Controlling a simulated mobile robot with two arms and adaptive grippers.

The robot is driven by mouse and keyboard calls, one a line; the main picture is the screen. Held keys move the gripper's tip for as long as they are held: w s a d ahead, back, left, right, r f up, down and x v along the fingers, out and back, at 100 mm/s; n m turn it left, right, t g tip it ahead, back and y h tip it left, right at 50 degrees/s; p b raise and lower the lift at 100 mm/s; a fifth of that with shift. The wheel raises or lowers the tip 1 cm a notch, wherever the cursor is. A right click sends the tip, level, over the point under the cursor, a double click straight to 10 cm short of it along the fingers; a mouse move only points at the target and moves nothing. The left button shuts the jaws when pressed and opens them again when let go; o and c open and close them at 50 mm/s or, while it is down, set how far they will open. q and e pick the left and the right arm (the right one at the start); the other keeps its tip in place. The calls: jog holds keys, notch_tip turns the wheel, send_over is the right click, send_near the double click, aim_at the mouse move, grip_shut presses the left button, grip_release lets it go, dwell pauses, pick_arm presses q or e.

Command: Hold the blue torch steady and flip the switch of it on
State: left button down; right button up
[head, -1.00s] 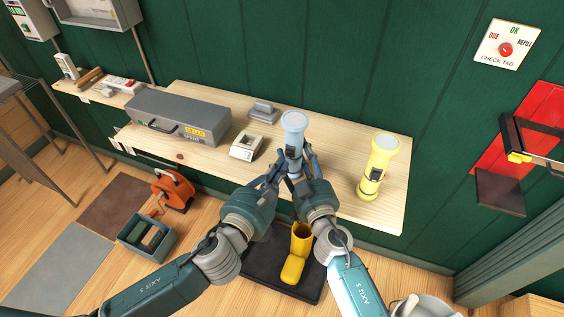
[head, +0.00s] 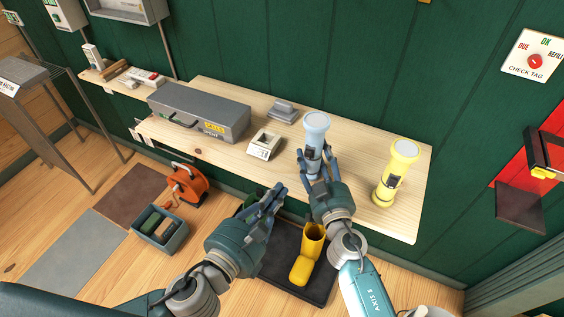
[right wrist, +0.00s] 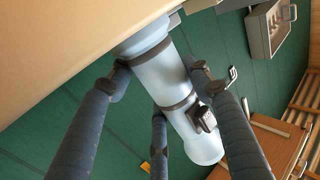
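The blue torch (head: 312,145) stands upright near the front edge of the wooden bench, its pale lens end up. My right gripper (head: 315,178) is around its lower body. In the right wrist view the torch (right wrist: 158,78) lies between the fingers of this gripper (right wrist: 160,75), which look shut on it.
A yellow torch (head: 398,172) stands right of the blue one on the bench (head: 235,155). A grey toolbox (head: 200,110), a small cream device (head: 264,145) and a grey block (head: 284,111) are to the left. A yellow boot (head: 306,258) stands on a dark tray below.

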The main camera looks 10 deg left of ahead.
jog(key=o, duration=0.5)
jog(key=shift+r, duration=0.1)
jog(key=shift+c, duration=0.2)
jog(key=shift+s, duration=0.1)
